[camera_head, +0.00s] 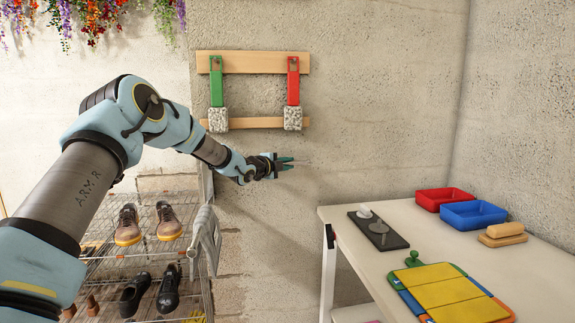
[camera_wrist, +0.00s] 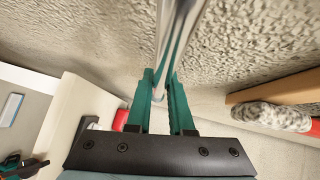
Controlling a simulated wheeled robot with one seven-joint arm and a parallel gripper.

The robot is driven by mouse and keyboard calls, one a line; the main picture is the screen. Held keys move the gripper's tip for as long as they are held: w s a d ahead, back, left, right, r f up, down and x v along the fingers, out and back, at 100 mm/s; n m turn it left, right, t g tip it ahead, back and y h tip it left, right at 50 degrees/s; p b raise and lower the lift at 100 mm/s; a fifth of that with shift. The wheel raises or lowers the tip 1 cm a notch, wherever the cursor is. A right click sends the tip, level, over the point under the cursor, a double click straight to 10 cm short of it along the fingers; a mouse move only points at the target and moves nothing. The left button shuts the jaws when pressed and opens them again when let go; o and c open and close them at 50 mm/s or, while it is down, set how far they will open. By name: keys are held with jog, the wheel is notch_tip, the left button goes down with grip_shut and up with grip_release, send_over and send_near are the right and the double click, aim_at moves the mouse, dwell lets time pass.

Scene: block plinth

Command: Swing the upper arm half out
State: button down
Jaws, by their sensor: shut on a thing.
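A thin shiny metal bar (camera_head: 301,163), apparently the swing arm, shows at my gripper's tips in front of the rough wall. It runs away from the fingers in the wrist view (camera_wrist: 180,22). My gripper (camera_head: 286,161) has green fingers, which also show in the wrist view (camera_wrist: 159,88). They are shut on the bar, one finger on each side. The bar's wall mount and any second arm are hidden or too small to make out, so I cannot tell how far the bar stands out.
Above my gripper, a wooden rack (camera_head: 253,62) carries a green strap (camera_head: 216,88) and a red strap (camera_head: 293,88) with stone blocks. A white table (camera_head: 345,215) with trays stands right. A wire shoe rack (camera_head: 150,255) stands lower left. Bare wall lies right of the bar.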

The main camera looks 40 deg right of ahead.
jog(key=shift+s+a+m+g, duration=0.3)
jog(key=shift+s+a+g, duration=0.1)
jog(key=shift+s, duration=0.15)
jog(key=s+a+m+g, duration=0.8)
jog(key=s+a+g, duration=0.3)
jog(key=a, duration=0.3)
jog(key=shift+s+g+y+p, duration=0.3)
jog(key=shift+s+g+y, duration=0.1)
jog(key=shift+s, duration=0.25)
jog(key=c, duration=0.8)
grip_release()
jog(key=shift+d, duration=0.1)
jog(key=b+v, duration=0.3)
jog(key=v, duration=0.7)
jog(key=shift+w+a+r, duration=0.1)
jog(key=shift+w+a, duration=0.05)
jog(key=shift+a, duration=0.25)
